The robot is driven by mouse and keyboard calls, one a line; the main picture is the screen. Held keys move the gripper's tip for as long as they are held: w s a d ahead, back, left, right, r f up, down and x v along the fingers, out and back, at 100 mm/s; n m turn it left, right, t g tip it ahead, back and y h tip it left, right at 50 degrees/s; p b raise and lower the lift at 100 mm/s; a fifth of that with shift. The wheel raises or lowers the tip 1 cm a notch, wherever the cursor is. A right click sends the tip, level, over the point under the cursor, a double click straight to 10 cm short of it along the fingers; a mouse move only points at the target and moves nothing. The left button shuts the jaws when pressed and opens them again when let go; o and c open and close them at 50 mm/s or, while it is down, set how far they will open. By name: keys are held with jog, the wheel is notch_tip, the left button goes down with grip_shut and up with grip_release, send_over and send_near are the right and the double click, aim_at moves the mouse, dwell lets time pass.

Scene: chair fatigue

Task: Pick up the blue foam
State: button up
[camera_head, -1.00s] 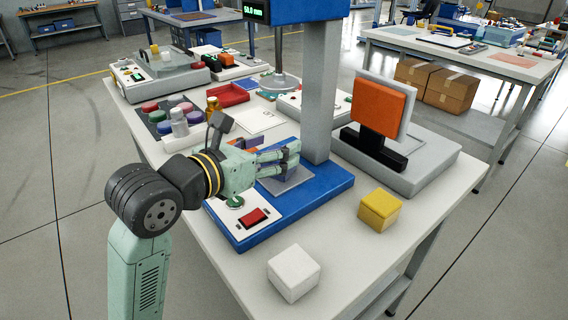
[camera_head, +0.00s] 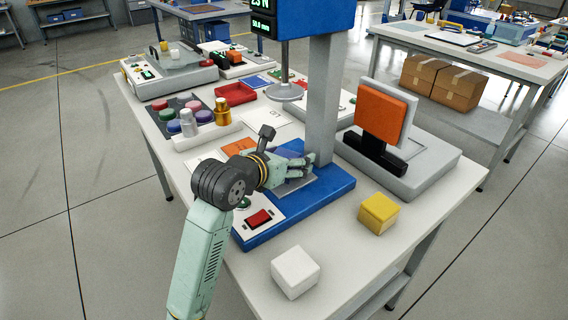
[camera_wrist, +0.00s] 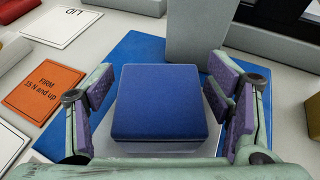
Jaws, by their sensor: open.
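The blue foam (camera_wrist: 160,104) is a square block with a dark blue top. In the wrist view it rests on a grey plate on the blue base of the press. In the head view the foam is mostly hidden behind my gripper (camera_head: 298,172). My gripper is open, with purple-padded fingers on the left and right of the foam in the wrist view (camera_wrist: 172,100). Gaps show between the pads and the block, so they look apart from it.
A red switch (camera_head: 259,218) sits on the base's front. A yellow block (camera_head: 378,213) and a white block (camera_head: 295,272) stand on the bare right part of the table.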

jog(key=shift+w+d+f, duration=0.1)
jog(key=shift+w+f, duration=0.05)
jog(key=shift+w, duration=0.05)
jog(key=shift+c, duration=0.5)
jog(key=c, duration=1.2)
